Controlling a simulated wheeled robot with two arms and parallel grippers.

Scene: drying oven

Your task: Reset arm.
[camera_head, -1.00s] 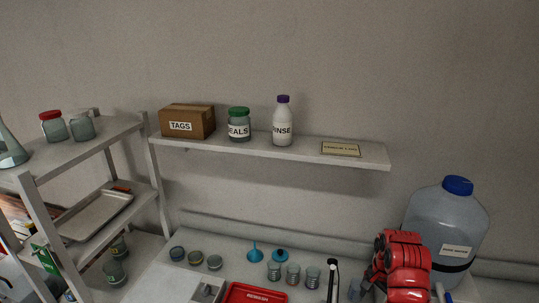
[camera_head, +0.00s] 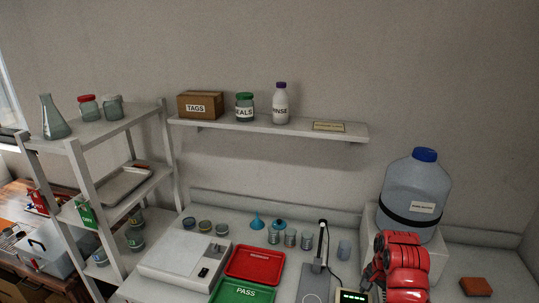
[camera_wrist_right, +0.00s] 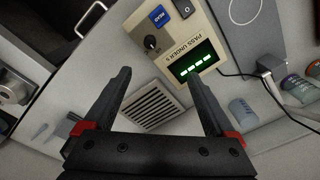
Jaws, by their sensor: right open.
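My right arm (camera_head: 400,262) is red and comes up at the lower right of the head view, in front of the big water jug. Its gripper is hidden there. In the right wrist view my right gripper (camera_wrist_right: 160,98) has its two dark fingers spread wide apart with nothing between them. Beyond the fingers is a beige device (camera_wrist_right: 170,40) with a green lit display, a knob and a blue button. My left gripper is not in any view.
A water jug (camera_head: 414,190) stands behind my right arm. A red tray (camera_head: 254,263), a green PASS tray (camera_head: 243,292), a lamp stand (camera_head: 319,250) and several small jars stand on the bench. A wall shelf (camera_head: 268,128) and a left rack (camera_head: 100,128) hold containers. A brown block (camera_head: 476,286) lies at right.

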